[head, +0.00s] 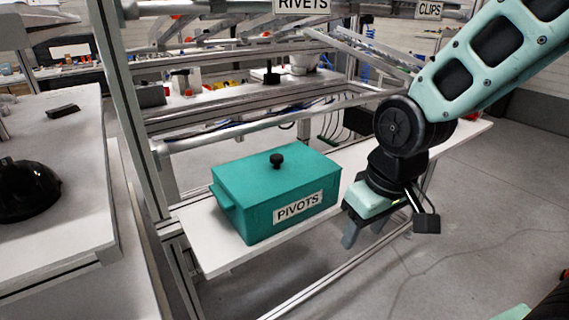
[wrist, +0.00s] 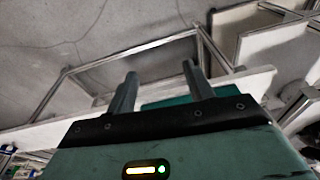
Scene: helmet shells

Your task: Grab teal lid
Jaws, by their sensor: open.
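A teal box labelled PIVOTS (head: 285,213) stands on a white shelf. Its flat teal lid (head: 255,172) is on top, with a black round knob (head: 276,160) in the middle. My gripper (head: 363,236) is to the right of the box, apart from it, with its fingers pointing down. In the wrist view my gripper (wrist: 162,82) has its two fingers spread with nothing between them. A strip of teal (wrist: 168,101), seemingly the box, shows behind the fingers there; the knob is not visible in that view.
The white shelf (head: 222,263) sits in a metal frame with an upright post (head: 135,95) left of the box. Rails and a RIVETS sign (head: 303,5) are above and behind. A white table (head: 60,220) with a black shell (head: 25,190) is at left. Open floor lies right.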

